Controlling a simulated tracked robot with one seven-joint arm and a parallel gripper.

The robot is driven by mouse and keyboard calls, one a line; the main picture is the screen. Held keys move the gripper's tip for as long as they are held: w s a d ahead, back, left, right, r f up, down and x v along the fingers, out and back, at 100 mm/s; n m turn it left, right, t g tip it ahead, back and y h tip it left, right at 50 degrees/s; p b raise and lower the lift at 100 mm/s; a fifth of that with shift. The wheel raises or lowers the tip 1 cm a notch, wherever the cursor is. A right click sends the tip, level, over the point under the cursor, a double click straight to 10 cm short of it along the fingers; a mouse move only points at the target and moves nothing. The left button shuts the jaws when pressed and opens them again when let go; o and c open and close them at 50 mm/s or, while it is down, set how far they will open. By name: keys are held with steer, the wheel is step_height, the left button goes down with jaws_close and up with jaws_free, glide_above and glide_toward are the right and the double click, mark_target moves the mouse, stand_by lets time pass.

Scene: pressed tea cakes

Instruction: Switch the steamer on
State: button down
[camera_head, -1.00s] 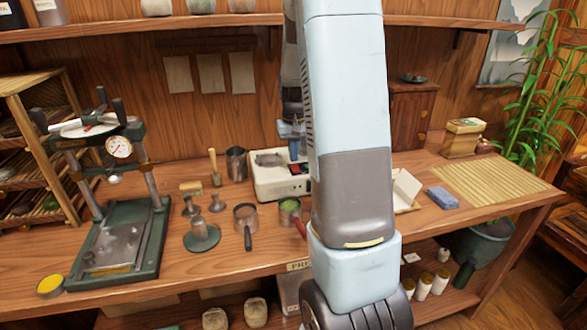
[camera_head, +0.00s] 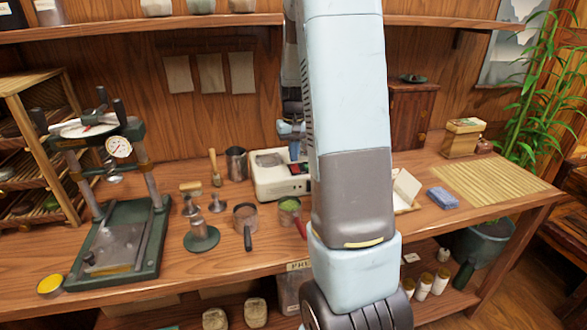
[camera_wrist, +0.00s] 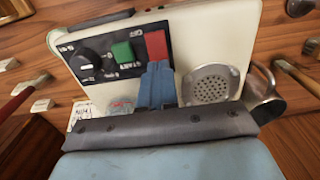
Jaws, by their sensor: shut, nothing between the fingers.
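The steamer (camera_head: 270,184) is a cream box on the table, partly hidden behind my arm in the head view. In the wrist view the steamer (camera_wrist: 215,30) shows a black panel with a dark knob (camera_wrist: 88,63), a green button (camera_wrist: 122,52) and a red switch (camera_wrist: 156,45). A round perforated metal plate (camera_wrist: 210,86) is to the right of the panel. My gripper (camera_wrist: 157,68) is shut and empty, its blue fingertips just below the red switch. I cannot tell whether they touch it.
A metal cup (camera_wrist: 264,92) stands beside the steamer. A dark jug (camera_head: 236,164), a pan (camera_head: 245,216) and a bowl of green powder (camera_head: 289,206) are close by. A press (camera_head: 120,240) stands at left. A bamboo mat (camera_head: 488,182) lies at right.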

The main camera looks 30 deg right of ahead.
mark_target(294, 165)
steer(key=shift+f, duration=0.8)
stand_by(0.7)
steer(key=shift+r, duration=3.5)
steer(key=shift+s+r, duration=0.1)
steer(key=s+a+r+n+t, duration=0.2)
steer(key=s+a+r+t, duration=0.2)
steer(key=s+a+r, duration=1)
steer(key=s+a+f+n+t, duration=0.1)
steer(key=s+a, duration=0.4)
steer(key=s, duration=0.6)
steer(key=shift+s+f+t, duration=0.3)
steer(key=shift+f, duration=0.05)
